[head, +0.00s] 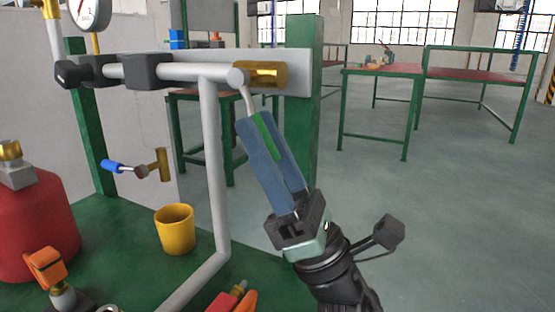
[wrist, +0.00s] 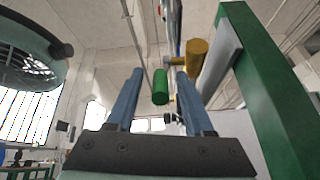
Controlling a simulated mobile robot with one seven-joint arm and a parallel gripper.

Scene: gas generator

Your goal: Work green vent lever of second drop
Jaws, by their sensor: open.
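The green vent lever (head: 266,133) hangs on a thin pale rod below the right end of the grey pipe, near the brass end piece (head: 265,73). My gripper (head: 262,124) reaches up from below right, its blue fingers on either side of the green grip. In the wrist view the green grip (wrist: 160,87) stands between the two open fingers, with a visible gap on each side. The fingers appear apart from it. The brass piece also shows in the wrist view (wrist: 196,58), to the right of the grip.
A grey pipe (head: 209,130) drops left of my gripper, and a green post (head: 304,130) stands behind it. A blue-handled brass valve (head: 158,165), a yellow cup (head: 175,230) and a red cylinder (head: 35,220) are at left. Open floor (head: 440,230) lies at right.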

